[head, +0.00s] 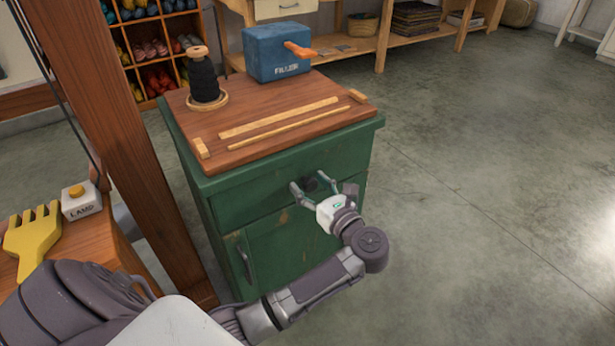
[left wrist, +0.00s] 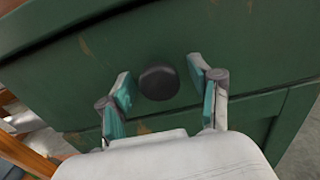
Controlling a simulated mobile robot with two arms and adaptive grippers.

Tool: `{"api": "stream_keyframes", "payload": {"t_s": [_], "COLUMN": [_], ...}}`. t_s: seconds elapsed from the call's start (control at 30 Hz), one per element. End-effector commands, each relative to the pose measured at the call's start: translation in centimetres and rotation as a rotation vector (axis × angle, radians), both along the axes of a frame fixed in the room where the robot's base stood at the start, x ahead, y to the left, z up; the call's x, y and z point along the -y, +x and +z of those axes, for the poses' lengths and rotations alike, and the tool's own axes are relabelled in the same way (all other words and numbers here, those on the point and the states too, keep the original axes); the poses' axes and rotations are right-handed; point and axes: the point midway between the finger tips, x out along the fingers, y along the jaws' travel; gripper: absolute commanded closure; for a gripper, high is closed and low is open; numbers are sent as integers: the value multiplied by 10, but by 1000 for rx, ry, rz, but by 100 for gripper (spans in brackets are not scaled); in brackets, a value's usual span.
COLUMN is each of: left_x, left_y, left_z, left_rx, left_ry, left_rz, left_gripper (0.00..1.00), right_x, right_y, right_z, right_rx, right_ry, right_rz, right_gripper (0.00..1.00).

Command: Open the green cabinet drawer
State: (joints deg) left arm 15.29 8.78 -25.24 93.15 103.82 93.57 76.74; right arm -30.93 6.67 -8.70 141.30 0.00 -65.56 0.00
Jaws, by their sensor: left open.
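The green cabinet (head: 221,213) stands in the middle of the head view with a wooden board on top. Its drawer (head: 262,196) is the upper front panel and looks closed. The drawer's round dark knob (head: 311,184) is partly hidden by my gripper in the head view; it shows fully in the left wrist view (left wrist: 158,83). My left gripper (head: 323,187) is open in front of the drawer. Its fingers lie on either side of the knob, apart from it, in the left wrist view (left wrist: 160,88). My right gripper is not in view.
On the board (head: 262,147) are a dark yarn cone (head: 205,82), a blue box (head: 277,55) and wooden strips. A wooden post (head: 120,130) rises to the left. A bench holds a yellow comb (head: 35,240) and a lamp button (head: 80,202). The floor at right is clear.

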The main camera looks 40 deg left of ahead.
Motion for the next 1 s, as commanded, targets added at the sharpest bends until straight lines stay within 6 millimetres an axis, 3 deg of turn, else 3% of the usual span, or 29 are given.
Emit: {"api": "stream_keyframes", "payload": {"t_s": [0.27, 0.67, 1.0], "left_x": [0, 0, 6], "left_y": [0, 0, -3], "left_z": [0, 0, -1], "left_rx": [-1, 0, 1], "left_ry": [0, 0, -3], "left_rz": [0, 0, 0], "left_gripper": [37, 100, 100], "right_x": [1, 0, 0], "right_y": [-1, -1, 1], "right_z": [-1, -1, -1], "right_rx": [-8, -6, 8], "right_ry": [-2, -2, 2], "right_rz": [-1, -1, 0], "right_gripper": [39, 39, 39]}}
